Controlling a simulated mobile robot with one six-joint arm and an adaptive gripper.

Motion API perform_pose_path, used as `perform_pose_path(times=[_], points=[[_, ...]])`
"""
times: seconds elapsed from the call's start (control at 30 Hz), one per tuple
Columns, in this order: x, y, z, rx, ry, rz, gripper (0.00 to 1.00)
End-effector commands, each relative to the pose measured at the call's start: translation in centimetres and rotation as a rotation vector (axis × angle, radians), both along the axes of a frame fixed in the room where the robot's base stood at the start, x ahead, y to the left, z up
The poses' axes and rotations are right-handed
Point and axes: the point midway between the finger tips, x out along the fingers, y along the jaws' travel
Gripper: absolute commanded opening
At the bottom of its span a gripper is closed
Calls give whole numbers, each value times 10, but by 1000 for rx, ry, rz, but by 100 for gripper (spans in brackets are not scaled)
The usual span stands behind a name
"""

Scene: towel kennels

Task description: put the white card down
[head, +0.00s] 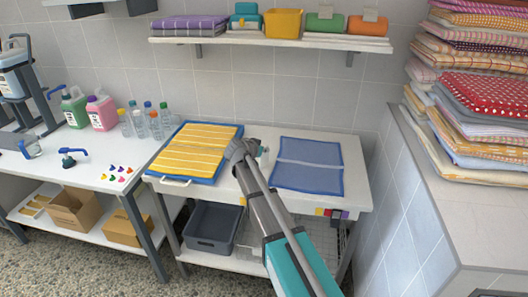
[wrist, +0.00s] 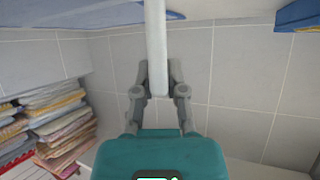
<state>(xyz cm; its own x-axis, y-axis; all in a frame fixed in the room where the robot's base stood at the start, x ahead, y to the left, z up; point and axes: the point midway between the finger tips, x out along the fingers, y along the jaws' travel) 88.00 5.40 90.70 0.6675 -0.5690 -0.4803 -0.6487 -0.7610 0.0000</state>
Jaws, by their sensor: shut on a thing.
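The white card (wrist: 156,45) shows in the wrist view as a narrow pale strip, nearly edge-on, running up from between my gripper's fingers. My gripper (wrist: 158,85) is shut on its near end. In the head view my gripper (head: 242,151) is over the middle of the white table (head: 225,184), between a yellow striped towel (head: 199,150) on a blue tray (head: 229,164) and a blue folded cloth (head: 308,165). I cannot make out the card clearly in the head view.
A shelf (head: 225,40) with towels and coloured containers runs above the table. Tall towel stacks (head: 485,115) stand on the tiled ledge at right. Bottles (head: 150,121) stand on the left table.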

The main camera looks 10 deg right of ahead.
Motion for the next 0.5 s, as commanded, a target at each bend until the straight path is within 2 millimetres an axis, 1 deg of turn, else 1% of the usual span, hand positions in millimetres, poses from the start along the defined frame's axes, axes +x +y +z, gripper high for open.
perform_pose_path(times=[0.27,0.3,0.47,0.5], points=[[0,0,-3,0,0,0,0],[0,0,-4,0,0,0,18],[0,0,-3,0,0,0,47],[0,0,-3,0,0,0,50]])
